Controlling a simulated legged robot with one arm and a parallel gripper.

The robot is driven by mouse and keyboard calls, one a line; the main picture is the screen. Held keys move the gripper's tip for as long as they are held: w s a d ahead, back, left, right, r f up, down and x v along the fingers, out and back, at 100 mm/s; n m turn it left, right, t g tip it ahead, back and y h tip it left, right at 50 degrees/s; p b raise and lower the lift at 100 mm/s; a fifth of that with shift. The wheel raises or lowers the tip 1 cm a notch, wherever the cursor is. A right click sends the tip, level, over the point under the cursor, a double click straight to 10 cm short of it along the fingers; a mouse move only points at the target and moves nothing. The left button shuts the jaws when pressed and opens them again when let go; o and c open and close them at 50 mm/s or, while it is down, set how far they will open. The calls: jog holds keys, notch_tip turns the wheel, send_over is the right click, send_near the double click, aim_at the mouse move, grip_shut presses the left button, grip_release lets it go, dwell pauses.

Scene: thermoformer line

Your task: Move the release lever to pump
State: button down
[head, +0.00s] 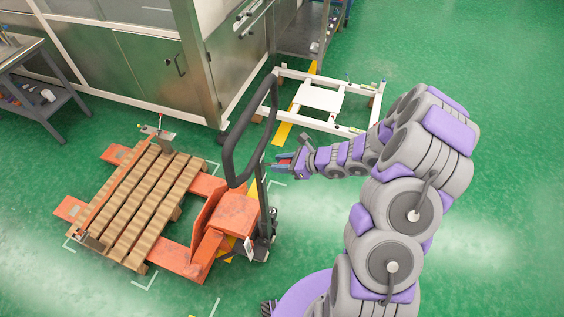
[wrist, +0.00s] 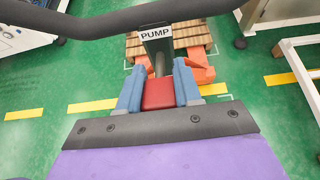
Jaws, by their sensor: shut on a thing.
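An orange pallet jack (head: 236,212) stands with its forks under a wooden pallet. Its black loop handle (head: 229,148) rises upright beside my gripper (head: 279,163). In the wrist view the handle's dark bar (wrist: 130,22) crosses the top, and a white PUMP label (wrist: 157,32) sits on the handle post. The blue fingers of my gripper (wrist: 158,86) are shut on a red block, which I take as the release lever (wrist: 158,96). The fingers stand at either side of it, just below the label in the picture. The lever's pivot is hidden.
The wooden pallet (head: 137,205) lies left of the jack. A white frame (head: 325,98) stands on the floor behind my arm. A metal-panelled machine (head: 165,62) fills the back left, and a grey table (head: 28,55) stands at far left. Green floor at right is clear.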

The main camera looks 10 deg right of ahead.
jog(key=shift+w+r, duration=0.1)
jog(key=c, duration=0.8)
grip_release()
jog(key=shift+d, duration=0.1)
jog(key=shift+o, duration=0.2)
jog(key=p+v, duration=0.2)
jog(key=v, duration=1.5)
jog(key=shift+d, duration=0.2)
